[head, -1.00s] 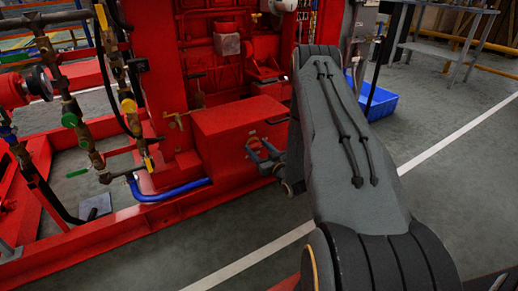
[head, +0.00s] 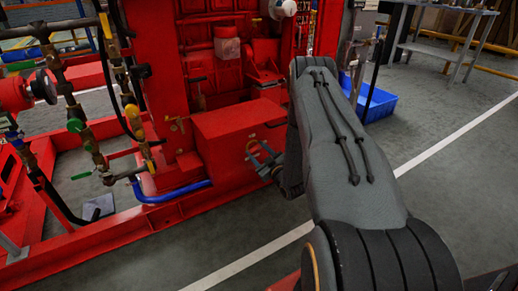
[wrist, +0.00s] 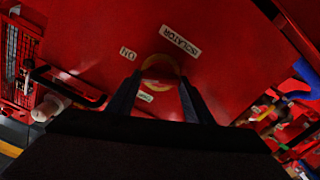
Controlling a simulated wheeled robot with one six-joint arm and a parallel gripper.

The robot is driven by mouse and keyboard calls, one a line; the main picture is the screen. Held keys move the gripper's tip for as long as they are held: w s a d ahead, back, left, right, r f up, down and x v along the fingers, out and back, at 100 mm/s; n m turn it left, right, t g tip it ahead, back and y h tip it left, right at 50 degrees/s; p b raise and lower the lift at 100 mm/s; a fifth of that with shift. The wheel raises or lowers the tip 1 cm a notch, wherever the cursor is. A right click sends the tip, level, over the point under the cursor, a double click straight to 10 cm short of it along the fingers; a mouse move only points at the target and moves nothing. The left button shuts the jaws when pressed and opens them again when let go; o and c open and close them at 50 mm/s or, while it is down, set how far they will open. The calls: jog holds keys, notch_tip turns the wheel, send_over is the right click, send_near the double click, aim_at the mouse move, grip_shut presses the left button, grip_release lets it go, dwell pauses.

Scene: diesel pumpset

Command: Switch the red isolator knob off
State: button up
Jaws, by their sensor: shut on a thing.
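The isolator knob (wrist: 160,80) is on a red panel in the wrist view, over a round yellow plate (wrist: 158,65). The knob is dark and blends with the red, so its exact angle is hard to tell. An ISOLATOR label (wrist: 180,41) and an ON label (wrist: 127,54) sit by the plate, and a small label (wrist: 146,97) shows between the fingers. My gripper (wrist: 160,82) has a finger on each side of the knob and is shut on it. In the head view my gripper (head: 262,157) is at the red box (head: 237,127), partly hidden by my arm.
Pipes with valves (head: 85,130) and a blue hose (head: 172,193) stand left of the box. A blue crate (head: 375,103) lies on the floor behind my arm. A metal table (head: 440,45) stands back right. The floor at right is clear.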

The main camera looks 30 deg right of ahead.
jog(key=n+p, duration=0.3)
jog(key=n, duration=0.3)
jog(key=shift+p, duration=0.3)
jog(key=n+p, duration=0.1)
jog(key=n, duration=0.2)
jog(key=n+p, duration=0.2)
jog(key=n, duration=0.1)
jog(key=shift+a+f+n, duration=0.1)
jog(key=shift+f+n, duration=0.1)
jog(key=shift+n, duration=0.1)
jog(key=o, duration=1)
jog(key=shift+o, duration=0.2)
jog(key=s+p, duration=0.1)
jog(key=s, duration=0.6)
jog(key=shift+s+p, duration=0.35)
jog(key=shift+s, duration=0.05)
